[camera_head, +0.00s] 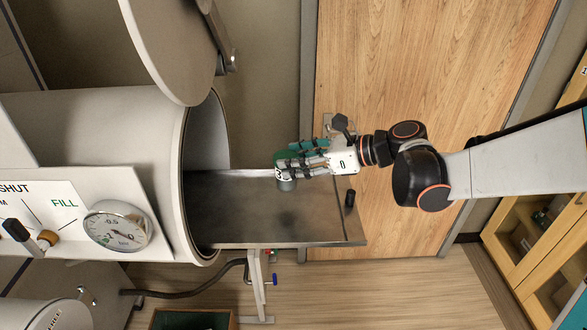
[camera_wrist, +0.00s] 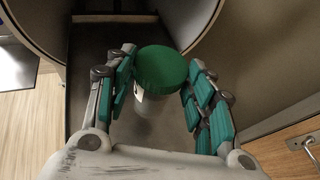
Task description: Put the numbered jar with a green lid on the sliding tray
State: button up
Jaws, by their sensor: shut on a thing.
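The jar (camera_head: 287,185) has a green lid, a grey body and a white label with dark marks, partly hidden by the fingers. In the wrist view its round green lid (camera_wrist: 161,68) faces the camera, between the two fingers. My gripper (camera_head: 290,165) is shut on the jar, with teal finger pads on either side of it. The sliding tray (camera_head: 235,215) is a dark metal plate extending out of the round chamber opening. The jar is over the tray's back part, roughly upright; I cannot tell whether its base touches the tray.
The round chamber door (camera_head: 170,45) stands open above the opening. A pressure gauge (camera_head: 117,227) and valve handle (camera_head: 28,238) are at the left. The tray surface in front of the jar is clear.

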aim_at(296, 180)
jog(key=shift+f+b, duration=0.65)
jog(key=shift+f, duration=2.3)
jog(key=shift+f, duration=0.2)
jog(key=o, duration=1.1)
jog(key=shift+r, duration=0.1)
jog(key=shift+r, duration=0.1)
jog(key=shift+s+d+r, duration=0.1)
jog(key=shift+d+r, duration=0.05)
jog(key=shift+d, duration=0.2)
jog(key=p+v, duration=0.1)
jog(key=v, duration=1)
jog(key=shift+s+r+p, duration=0.1)
jog(key=shift+p, duration=0.3)
